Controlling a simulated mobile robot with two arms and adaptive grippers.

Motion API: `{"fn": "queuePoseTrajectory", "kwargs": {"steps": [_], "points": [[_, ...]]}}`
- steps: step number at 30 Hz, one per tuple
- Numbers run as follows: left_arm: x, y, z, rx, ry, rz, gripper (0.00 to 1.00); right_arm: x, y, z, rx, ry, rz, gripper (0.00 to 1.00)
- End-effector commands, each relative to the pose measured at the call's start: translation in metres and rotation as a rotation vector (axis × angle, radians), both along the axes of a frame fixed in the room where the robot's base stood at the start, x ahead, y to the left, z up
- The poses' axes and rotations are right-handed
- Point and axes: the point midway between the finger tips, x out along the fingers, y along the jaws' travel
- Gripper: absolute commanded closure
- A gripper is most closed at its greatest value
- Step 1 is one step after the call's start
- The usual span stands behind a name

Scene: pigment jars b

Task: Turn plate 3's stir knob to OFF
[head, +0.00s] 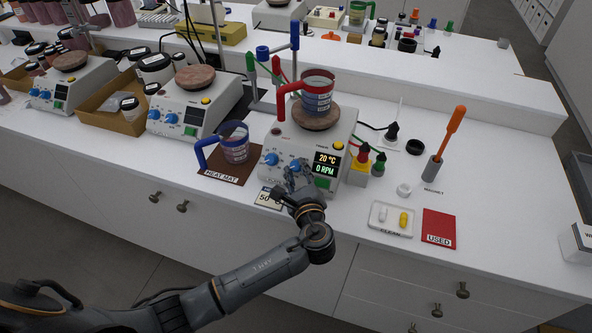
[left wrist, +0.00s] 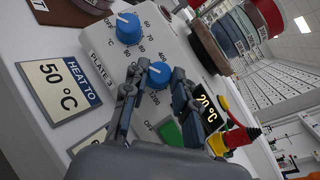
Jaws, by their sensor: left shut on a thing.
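Plate 3 (head: 334,187) is a white stirring hot plate in the middle of the head view; its label shows in the left wrist view (left wrist: 102,73). Its display (head: 327,163) reads 20 °C and 0 RPM. The blue stir knob (left wrist: 160,73) sits between the fingertips of my left gripper (left wrist: 160,80), which is shut on it. The gripper (head: 294,176) is at the plate's front panel. The knob's exact pointer setting is hard to read. The other blue knob (left wrist: 128,28) stands free beside it. My right gripper is not in view.
A red-handled beaker (head: 318,96) stands on plate 3. A blue-handled jug (head: 235,150) stands on the heat mat (head: 222,176) to the left. A "50 °C" card (left wrist: 58,85) lies in front. A clear tray (head: 391,219) and red mat (head: 438,227) lie right.

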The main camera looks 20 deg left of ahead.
Motion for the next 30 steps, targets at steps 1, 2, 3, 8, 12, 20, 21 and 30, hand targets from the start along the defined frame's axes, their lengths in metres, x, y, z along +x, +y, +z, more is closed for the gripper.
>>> {"fn": "queuePoseTrajectory", "kwargs": {"steps": [1,2,3,8,12,20,21,30], "points": [[0.0003,-0.0003,0.0008,-0.01,0.0,0.011,1.0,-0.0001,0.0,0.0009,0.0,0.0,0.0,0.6],[0.0004,0.0,0.0008,-0.015,0.0,0.016,1.0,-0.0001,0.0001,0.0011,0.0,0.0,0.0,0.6],[0.0005,0.0002,0.0008,-0.02,0.0,0.022,1.0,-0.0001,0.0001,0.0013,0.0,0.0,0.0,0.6],[0.0007,0.0001,0.0009,-0.033,-0.001,0.033,1.0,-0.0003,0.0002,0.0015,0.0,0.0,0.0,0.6],[0.0007,0.0001,0.0009,-0.035,-0.001,0.035,1.0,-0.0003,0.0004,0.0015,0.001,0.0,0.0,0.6],[0.0008,0.0001,0.001,-0.035,-0.001,0.034,0.62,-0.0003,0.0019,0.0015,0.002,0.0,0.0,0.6],[0.0008,0.0001,0.001,-0.034,-0.001,0.034,0.54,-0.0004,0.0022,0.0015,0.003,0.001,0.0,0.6],[0.0005,-0.0004,0.0008,-0.033,0.0,0.033,0.5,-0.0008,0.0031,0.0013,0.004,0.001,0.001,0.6]]}}
